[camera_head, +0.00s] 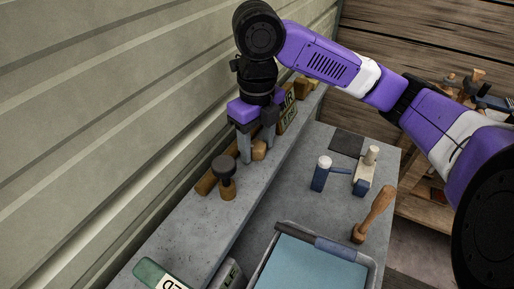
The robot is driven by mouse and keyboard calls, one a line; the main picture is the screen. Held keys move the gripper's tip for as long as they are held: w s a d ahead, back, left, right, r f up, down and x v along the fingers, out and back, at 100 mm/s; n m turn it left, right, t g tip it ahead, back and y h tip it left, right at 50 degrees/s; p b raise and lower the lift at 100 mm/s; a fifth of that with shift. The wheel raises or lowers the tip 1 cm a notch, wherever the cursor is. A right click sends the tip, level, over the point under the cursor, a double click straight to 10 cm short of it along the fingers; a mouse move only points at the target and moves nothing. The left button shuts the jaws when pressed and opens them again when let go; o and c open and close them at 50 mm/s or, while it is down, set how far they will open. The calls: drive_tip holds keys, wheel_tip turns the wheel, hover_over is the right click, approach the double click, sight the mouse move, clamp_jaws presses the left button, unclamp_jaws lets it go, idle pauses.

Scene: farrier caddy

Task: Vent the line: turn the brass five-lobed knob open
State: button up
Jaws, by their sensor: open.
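My gripper (258,154) points down over the raised grey ledge by the wall, with its two grey fingers apart. A small brass-coloured piece (260,149) shows between and just behind the fingertips; it may be the five-lobed knob, but its lobes cannot be made out. Whether the fingers touch it I cannot tell. Left of the gripper, a dark round knob (224,165) stands upright on a brass-coloured stem. A brass-coloured length (206,184) lies low behind it, by the wall.
Lettered plates (288,112) stand behind the gripper; a green lettered piece (160,274) is at the front. The lower bench holds a blue tray (318,245), a wooden-handled tool (375,213), blue-and-white items (321,174) and a dark mat (347,143). The corrugated wall is close on the left.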

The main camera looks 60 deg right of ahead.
sight(257, 145)
clamp_jaws()
drive_tip(key=shift+f+n+b, duration=0.2)
drive_tip(key=shift+n+b, duration=0.55)
drive_tip(key=shift+n, duration=0.25)
drive_tip(key=shift+r+n, duration=0.15)
drive_tip(key=shift+n, duration=0.35)
drive_tip(key=shift+o, duration=0.2)
unclamp_jaws()
drive_tip(key=shift+r, duration=0.15)
drive_tip(key=shift+r+p, duration=2.1)
drive_tip(key=shift+r, duration=0.3)
